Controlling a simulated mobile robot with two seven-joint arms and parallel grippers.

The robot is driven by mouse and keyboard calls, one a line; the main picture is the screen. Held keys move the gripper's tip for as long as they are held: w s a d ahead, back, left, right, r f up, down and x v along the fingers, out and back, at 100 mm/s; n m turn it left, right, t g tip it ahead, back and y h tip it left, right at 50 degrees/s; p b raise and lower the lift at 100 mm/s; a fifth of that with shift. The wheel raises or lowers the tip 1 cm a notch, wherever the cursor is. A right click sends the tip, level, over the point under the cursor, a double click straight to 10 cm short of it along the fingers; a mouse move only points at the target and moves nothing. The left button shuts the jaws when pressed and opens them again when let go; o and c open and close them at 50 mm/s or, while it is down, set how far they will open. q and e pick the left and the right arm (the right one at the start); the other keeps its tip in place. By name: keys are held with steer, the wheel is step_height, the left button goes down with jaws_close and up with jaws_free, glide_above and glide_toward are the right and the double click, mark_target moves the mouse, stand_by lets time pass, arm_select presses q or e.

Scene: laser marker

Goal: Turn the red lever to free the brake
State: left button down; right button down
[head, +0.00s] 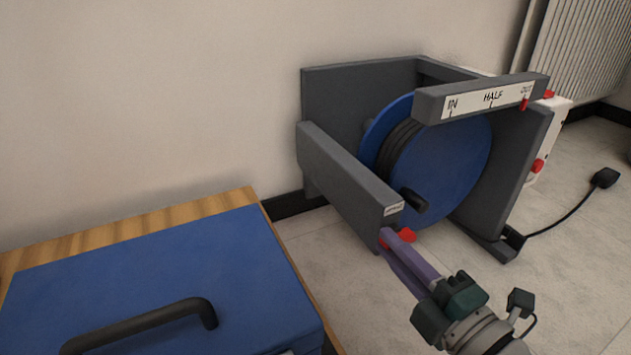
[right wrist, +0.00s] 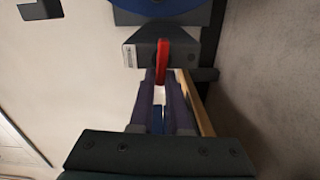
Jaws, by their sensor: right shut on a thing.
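The red lever (head: 406,235) sits at the front end of the grey frame's left arm, below a small white label (head: 393,209). It also shows in the right wrist view as an upright red bar (right wrist: 162,61). My right gripper (head: 387,240) reaches it from the lower right, its purple fingers shut on the lever. In the right wrist view the fingertips (right wrist: 161,79) close around the lever's near end. The blue reel (head: 455,165) with a black crank handle (head: 411,201) stands inside the grey frame (head: 345,170). My left gripper is not in view.
A scale bar (head: 480,98) marked IN, HALF and OUT crosses the frame's top, with a red pointer (head: 524,104) near OUT. A blue case (head: 170,270) with a black handle lies on a wooden surface at left. A black cable (head: 565,215) runs over the floor at right.

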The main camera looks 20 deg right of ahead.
steer(key=shift+f+n, duration=0.1)
steer(key=shift+n, duration=0.5)
steer(key=c, duration=0.9)
jaws_free()
steer(key=shift+s, duration=0.1)
steer(key=s+p, duration=0.1)
steer(key=s, duration=0.2)
steer(key=s+p, duration=0.1)
steer(key=s, duration=0.6)
steer(key=shift+d+p, duration=0.4)
